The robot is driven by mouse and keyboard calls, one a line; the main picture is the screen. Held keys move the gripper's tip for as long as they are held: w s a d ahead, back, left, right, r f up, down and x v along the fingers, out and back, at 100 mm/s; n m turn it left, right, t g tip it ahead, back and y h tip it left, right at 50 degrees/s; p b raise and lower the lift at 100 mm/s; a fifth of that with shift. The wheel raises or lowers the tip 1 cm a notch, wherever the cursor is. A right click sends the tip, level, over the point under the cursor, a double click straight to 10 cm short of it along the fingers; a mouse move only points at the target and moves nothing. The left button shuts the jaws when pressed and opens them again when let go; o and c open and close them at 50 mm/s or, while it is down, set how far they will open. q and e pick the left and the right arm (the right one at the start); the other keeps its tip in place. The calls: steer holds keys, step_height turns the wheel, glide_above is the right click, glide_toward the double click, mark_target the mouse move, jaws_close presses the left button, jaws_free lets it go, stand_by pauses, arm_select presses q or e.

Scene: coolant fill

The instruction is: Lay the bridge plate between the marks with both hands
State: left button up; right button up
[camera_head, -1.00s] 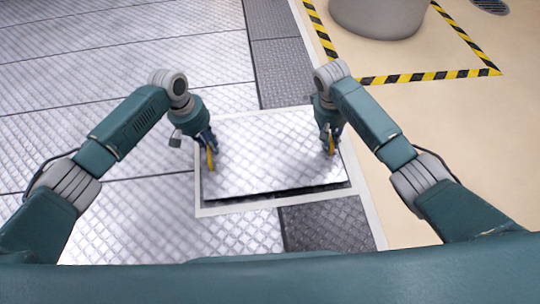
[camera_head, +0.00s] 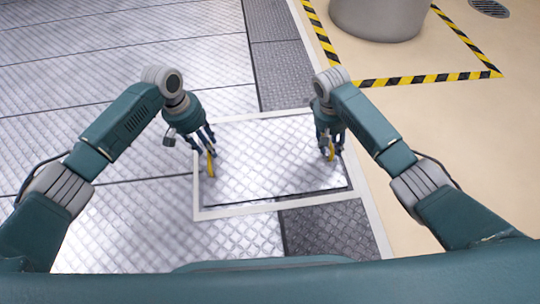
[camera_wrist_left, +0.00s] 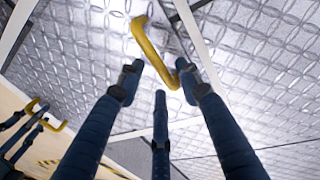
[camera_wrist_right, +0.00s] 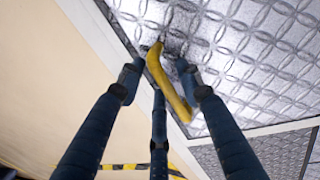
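The bridge plate (camera_head: 270,165) is a silver treadplate with a yellow handle near each end. It lies flat inside the white outline marks (camera_head: 250,208), across the dark floor strip. My left gripper (camera_head: 208,140) is open above the left yellow handle (camera_head: 211,165); its spread fingers show around that handle in the left wrist view (camera_wrist_left: 158,75). My right gripper (camera_head: 329,145) is open at the right yellow handle (camera_head: 332,152). In the right wrist view the right handle (camera_wrist_right: 165,80) lies between the spread fingers (camera_wrist_right: 158,75), with visible gaps.
Silver treadplate floor (camera_head: 130,210) spreads to the left. Beige floor (camera_head: 450,130) lies to the right. A grey round base (camera_head: 378,18) stands inside a yellow-black striped border (camera_head: 430,77) at the back right. A drain grate (camera_head: 489,8) is in the far corner.

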steer(key=shift+r, duration=0.25)
arm_select(q)
step_height(320, 180, up, 9)
steer(key=a, duration=0.2)
arm_select(e)
step_height(320, 180, up, 11)
steer(key=a, duration=0.2)
steer(key=shift+a+r, duration=0.15)
arm_select(q)
steer(key=shift+s+d+f, duration=0.1)
arm_select(e)
steer(key=shift+s, duration=0.1)
